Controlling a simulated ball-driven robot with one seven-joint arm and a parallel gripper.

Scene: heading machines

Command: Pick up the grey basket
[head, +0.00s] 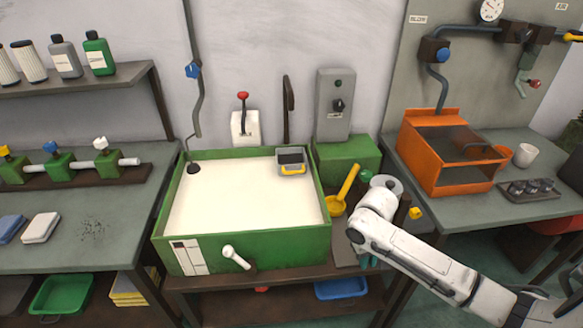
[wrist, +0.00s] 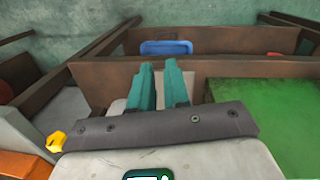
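The grey basket (head: 291,158) is a small dark-grey box with a yellow handle at its front. It sits at the back right corner of the green-walled basin (head: 327,208), by the white filling. My gripper (wrist: 159,66) shows two teal fingers in the wrist view, with a narrow gap and nothing between them. In the head view my white arm reaches in from the lower right. Its gripper hangs low, right of the basin and apart from the basket, mostly hidden by the arm. The basket is not seen in the wrist view.
A yellow scoop (head: 347,187) stands right of the basin, near my arm. A green block (head: 347,163) is behind it. The orange machine (head: 441,165) is on the right bench. A blue tray (head: 341,288) lies on the lower shelf. A hanging pipe (head: 198,98) ends over the basin's left.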

